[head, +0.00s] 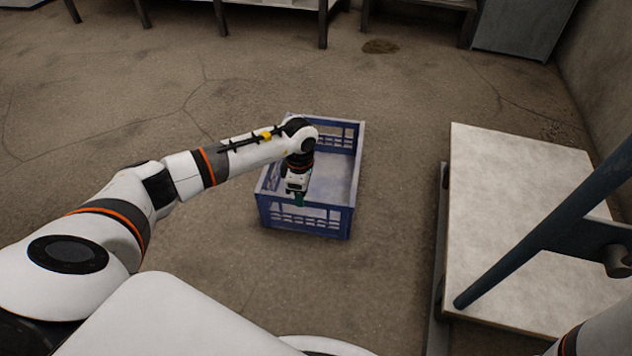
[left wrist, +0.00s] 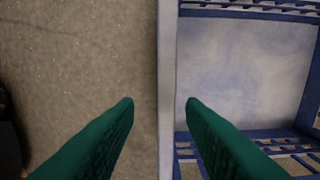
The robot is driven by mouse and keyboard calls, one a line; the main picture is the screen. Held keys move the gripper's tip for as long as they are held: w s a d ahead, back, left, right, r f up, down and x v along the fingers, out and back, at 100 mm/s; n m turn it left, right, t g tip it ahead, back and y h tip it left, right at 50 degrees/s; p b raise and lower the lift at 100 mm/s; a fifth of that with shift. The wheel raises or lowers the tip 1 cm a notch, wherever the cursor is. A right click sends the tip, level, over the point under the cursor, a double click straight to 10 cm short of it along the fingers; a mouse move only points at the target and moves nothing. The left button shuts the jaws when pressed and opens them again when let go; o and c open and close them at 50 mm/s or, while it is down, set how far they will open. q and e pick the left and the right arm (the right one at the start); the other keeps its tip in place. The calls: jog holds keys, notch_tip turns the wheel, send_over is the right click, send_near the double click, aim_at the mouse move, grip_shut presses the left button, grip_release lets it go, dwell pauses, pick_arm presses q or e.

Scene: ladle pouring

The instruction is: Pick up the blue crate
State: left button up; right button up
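The blue crate (head: 306,220) stands upright on the concrete floor in the middle of the head view. It has slatted walls, a pale inside and looks empty. My left gripper (head: 299,199) is over the crate's near side, pointing down. In the left wrist view the two green fingers of my left gripper (left wrist: 160,102) are apart, one on each side of the crate's pale rim (left wrist: 168,60). A gap shows between each fingertip and the rim. My right gripper is not in view; only a bit of my right arm shows at the lower right.
A platform cart with a pale top (head: 510,220) and a dark bar handle (head: 545,238) stands to the right of the crate. Tables with dark legs (head: 322,25) and a grey cabinet (head: 522,25) stand at the back. The floor around the crate is clear.

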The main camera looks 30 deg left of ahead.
aim_at(328, 210)
pick_arm(q)
jog(key=f+b, duration=0.2)
jog(key=f, duration=0.1)
jog(key=f+b, duration=0.2)
jog(key=b, duration=0.1)
jog(key=shift+w+d+f, duration=0.1)
jog(key=shift+w+f, duration=0.1)
jog(key=shift+f, duration=0.2)
grip_shut()
dwell(1.0)
jog(key=shift+w+r, duration=0.1)
